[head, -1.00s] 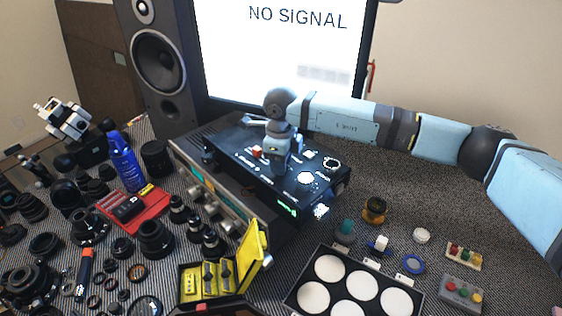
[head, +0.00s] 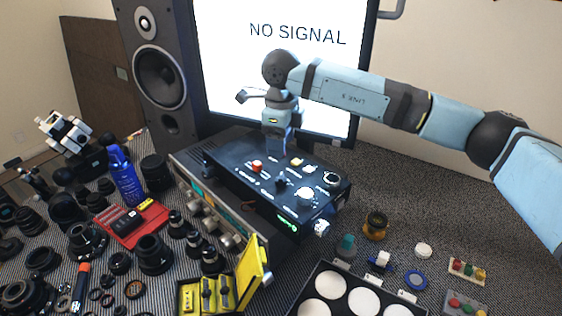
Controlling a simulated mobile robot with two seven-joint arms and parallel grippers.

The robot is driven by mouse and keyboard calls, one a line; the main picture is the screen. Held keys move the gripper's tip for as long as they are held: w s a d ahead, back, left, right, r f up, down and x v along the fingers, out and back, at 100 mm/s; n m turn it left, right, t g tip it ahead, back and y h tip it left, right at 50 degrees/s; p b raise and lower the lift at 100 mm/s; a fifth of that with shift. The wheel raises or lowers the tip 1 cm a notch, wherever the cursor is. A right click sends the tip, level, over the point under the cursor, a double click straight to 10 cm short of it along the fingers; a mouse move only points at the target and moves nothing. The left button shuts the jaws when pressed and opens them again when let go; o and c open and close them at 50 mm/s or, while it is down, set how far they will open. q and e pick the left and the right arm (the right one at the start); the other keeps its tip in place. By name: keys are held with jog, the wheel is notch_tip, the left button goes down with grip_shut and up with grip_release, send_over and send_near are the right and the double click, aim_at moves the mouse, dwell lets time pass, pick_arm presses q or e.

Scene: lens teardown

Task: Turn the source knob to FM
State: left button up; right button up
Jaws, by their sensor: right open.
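A black control box (head: 240,176) with white markings lies on top of a silver receiver (head: 213,205). On its top panel are a small dark pointer knob (head: 283,182), a red button (head: 257,166) and a white round knob (head: 305,195). Which one is the source knob, and where the FM mark is, I cannot read at this size. My right gripper (head: 280,157) points down above the back part of the panel, apart from the dark knob. It is open and holds nothing visible. My left gripper is not in view.
A speaker (head: 160,75) and a screen reading NO SIGNAL (head: 230,75) stand behind. Lenses (head: 153,254) crowd the left. A yellow case (head: 207,293) and a tray with white discs (head: 318,279) lie in front.

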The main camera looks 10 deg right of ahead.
jog(key=shift+r, duration=1.65)
